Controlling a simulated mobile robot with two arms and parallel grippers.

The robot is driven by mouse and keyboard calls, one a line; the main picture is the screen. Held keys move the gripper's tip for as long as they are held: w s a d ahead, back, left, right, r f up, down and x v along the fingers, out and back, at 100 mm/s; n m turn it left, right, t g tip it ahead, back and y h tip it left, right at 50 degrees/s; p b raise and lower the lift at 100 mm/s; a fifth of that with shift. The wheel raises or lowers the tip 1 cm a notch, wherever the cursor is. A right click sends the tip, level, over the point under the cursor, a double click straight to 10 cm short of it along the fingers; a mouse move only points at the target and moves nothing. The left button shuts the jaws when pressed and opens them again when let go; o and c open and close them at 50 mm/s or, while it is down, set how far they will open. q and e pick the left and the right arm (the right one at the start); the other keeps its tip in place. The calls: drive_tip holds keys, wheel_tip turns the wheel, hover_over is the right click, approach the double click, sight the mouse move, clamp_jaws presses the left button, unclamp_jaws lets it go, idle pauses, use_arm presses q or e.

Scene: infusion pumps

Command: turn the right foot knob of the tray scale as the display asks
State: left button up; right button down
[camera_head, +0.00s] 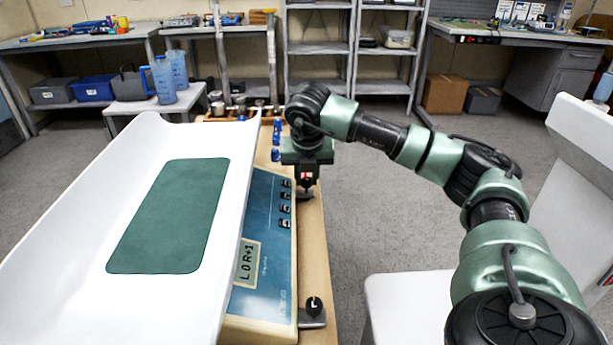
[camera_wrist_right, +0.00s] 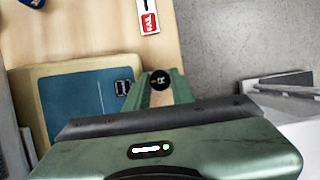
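The tray scale has a white curved tray (camera_head: 88,246) with a green mat, and a blue panel (camera_head: 277,217) on a tan base. Its display (camera_head: 248,263) reads "L 0 R+1". The black left foot knob (camera_head: 313,306), marked L, is at the near corner. The black right foot knob (camera_wrist_right: 160,80), marked R, shows in the right wrist view. My right gripper (camera_wrist_right: 161,88) points down at the far corner, its fingers on either side of this knob. Whether they touch it is unclear. In the head view the gripper (camera_head: 305,184) partly hides that corner. My left gripper is out of view.
The scale stands on a wooden bench top (camera_head: 313,255). Blue items (camera_head: 276,140) and metal weights lie behind it. A red-and-white label (camera_wrist_right: 149,22) lies on the wood. A white chair-like piece (camera_head: 405,300) stands to the right; open floor lies beyond the bench.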

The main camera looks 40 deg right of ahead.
idle(0.3)
drive_tip(key=shift+w+m, duration=0.1)
drive_tip(key=shift+m, duration=0.5)
drive_tip(key=m+g+p, duration=0.1)
drive_tip(key=m, duration=0.2)
drive_tip(key=m+g+h+p, duration=0.1)
drive_tip(key=m+p, duration=0.1)
drive_tip(key=m, duration=0.1)
drive_tip(key=shift+w+a+r+m+g, duration=0.1)
drive_tip(key=shift+w+m+g, duration=0.05)
drive_tip(key=shift+m+g, duration=0.15)
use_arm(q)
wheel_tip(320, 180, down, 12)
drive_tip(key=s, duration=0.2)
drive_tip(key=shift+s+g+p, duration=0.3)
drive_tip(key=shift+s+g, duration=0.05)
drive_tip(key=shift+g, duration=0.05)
use_arm(e)
drive_tip(key=shift+m+g+h, duration=0.3)
drive_tip(key=shift+m, duration=0.3)
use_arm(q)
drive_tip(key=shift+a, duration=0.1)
use_arm(e)
drive_tip(key=c, duration=1.5)
unclamp_jaws()
